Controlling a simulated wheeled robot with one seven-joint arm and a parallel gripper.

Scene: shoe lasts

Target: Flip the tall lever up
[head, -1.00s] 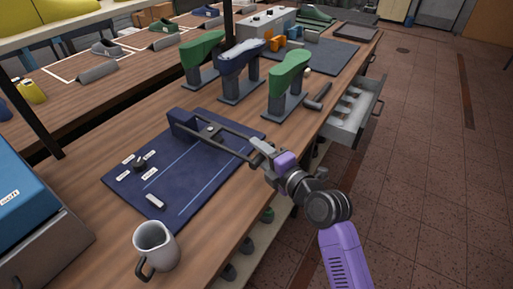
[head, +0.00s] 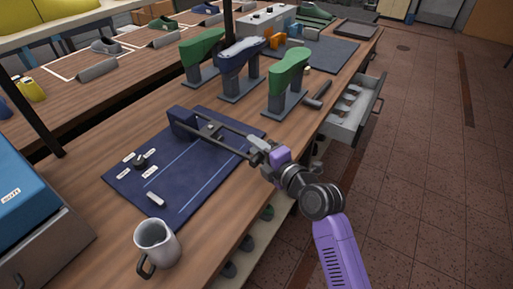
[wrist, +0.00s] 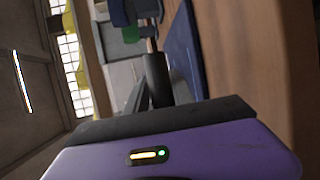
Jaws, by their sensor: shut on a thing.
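The tall lever (head: 222,139) is a long dark bar. It runs low over the blue panel (head: 205,187) from a dark blue block (head: 183,121) at the panel's far side toward its right edge. My gripper (head: 258,149) is shut on the lever's near end, just beyond the panel's right edge.
A small dark knob (head: 140,161) with white labels and a small white switch (head: 156,199) are on the panel. A grey mug (head: 156,243) stands at the near edge. Green and blue shoe lasts (head: 288,75) stand behind. A drawer (head: 354,112) is open on the right.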

